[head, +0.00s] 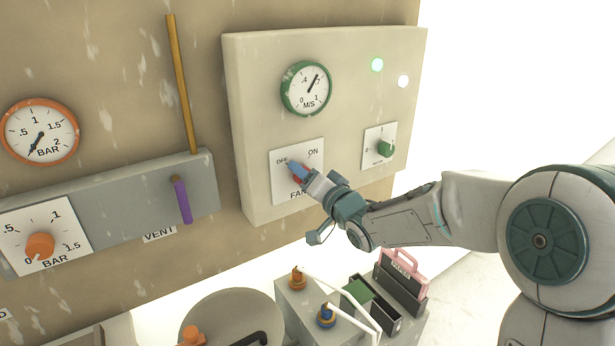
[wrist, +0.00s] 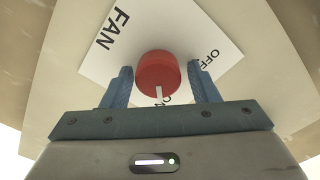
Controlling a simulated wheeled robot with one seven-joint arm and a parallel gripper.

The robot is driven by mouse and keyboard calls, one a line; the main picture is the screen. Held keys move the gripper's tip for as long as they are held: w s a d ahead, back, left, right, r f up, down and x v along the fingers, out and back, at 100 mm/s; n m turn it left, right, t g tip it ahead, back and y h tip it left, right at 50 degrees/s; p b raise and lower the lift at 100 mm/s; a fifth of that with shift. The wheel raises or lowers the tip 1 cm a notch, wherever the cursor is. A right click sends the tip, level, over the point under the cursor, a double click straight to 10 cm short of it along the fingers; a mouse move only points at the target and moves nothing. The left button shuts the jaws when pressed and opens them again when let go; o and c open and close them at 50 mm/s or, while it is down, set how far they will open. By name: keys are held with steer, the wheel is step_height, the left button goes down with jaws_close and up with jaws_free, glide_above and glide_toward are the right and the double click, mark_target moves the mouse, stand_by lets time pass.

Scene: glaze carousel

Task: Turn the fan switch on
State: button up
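The fan switch is a red knob (wrist: 158,72) on a white plate (head: 283,188) marked OFF at left, ON at right and FAN below in the head view. In the wrist view a white mark on the knob points down, toward the partly hidden ON lettering. My gripper (wrist: 161,85) is open, with one blue finger on each side of the knob and a small gap at each side. In the head view my gripper (head: 297,173) is at the plate and hides most of the knob.
A green gauge (head: 306,89) marked M/S, its needle up and right, sits above the plate. A box with containers (head: 370,300) stands below my arm.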

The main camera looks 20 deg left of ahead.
stand_by(0.3)
steer(key=v, duration=1.3)
steer(key=shift+s+d+b, duration=0.25)
steer(key=shift+d+b, duration=0.1)
steer(key=shift+b, duration=0.05)
